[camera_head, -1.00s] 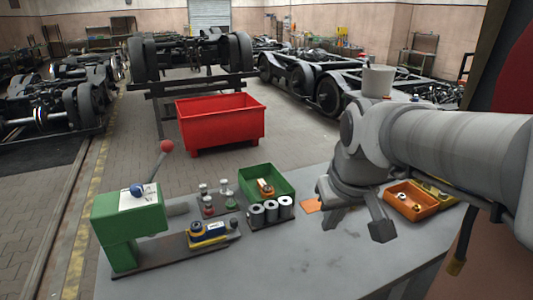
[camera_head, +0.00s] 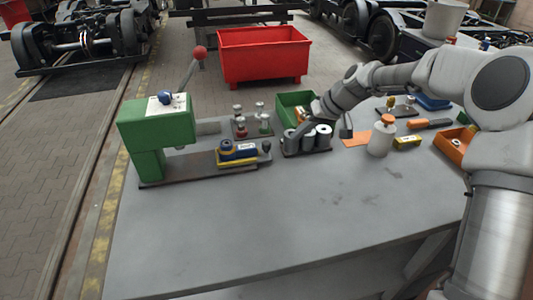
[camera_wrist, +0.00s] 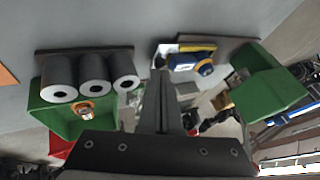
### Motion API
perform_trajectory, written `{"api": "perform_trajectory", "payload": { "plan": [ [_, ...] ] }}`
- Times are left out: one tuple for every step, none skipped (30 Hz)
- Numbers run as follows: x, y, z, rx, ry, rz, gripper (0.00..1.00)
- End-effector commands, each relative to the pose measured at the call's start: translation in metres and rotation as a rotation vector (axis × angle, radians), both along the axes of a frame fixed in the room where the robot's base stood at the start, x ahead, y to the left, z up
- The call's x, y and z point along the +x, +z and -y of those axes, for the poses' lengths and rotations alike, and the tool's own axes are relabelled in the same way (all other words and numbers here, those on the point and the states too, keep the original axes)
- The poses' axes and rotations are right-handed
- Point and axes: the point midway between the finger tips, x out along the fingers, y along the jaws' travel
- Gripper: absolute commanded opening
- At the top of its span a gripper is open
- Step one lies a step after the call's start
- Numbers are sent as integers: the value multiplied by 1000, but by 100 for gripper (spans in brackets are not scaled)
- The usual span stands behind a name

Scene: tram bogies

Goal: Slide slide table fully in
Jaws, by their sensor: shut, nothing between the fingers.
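The green press (camera_head: 150,130) stands at the left of the workbench, with a red-balled lever. The slide table (camera_head: 238,163) lies on the dark base plate right of the press, sticking out from under its head. It carries a yellow and blue part, and a dark knob (camera_head: 265,147) stands at its right end.
A green bin (camera_head: 296,103) and small bottles (camera_head: 250,122) are behind. A white bottle (camera_head: 380,138) and an orange tray (camera_head: 452,147) are further right. The bench front is clear.

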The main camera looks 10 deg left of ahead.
Motion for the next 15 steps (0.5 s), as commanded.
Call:
{"api": "perform_trajectory", "payload": {
  "plan": [
    [4,-6,-2,15,0,-2,0],
    [5,-7,-2,21,0,-2,0],
    [7,-9,-4,27,1,-2,0],
    [8,-10,-4,29,1,-2,0],
    [8,-11,-6,30,2,-1,0],
    [9,-14,-8,31,2,-1,0],
    [9,-16,-10,32,3,-2,0],
    [9,-19,-12,32,4,-3,0],
    [9,-24,-15,31,4,-4,0],
    [10,-28,-18,31,4,-4,0],
    [11,-33,-22,30,4,-4,0],
    [12,-40,-27,30,5,-5,0],
    [13,-45,-31,29,5,-5,0],
    [13,-51,-35,29,5,-5,0],
    [14,-58,-40,29,5,-5,0]
  ]
}}
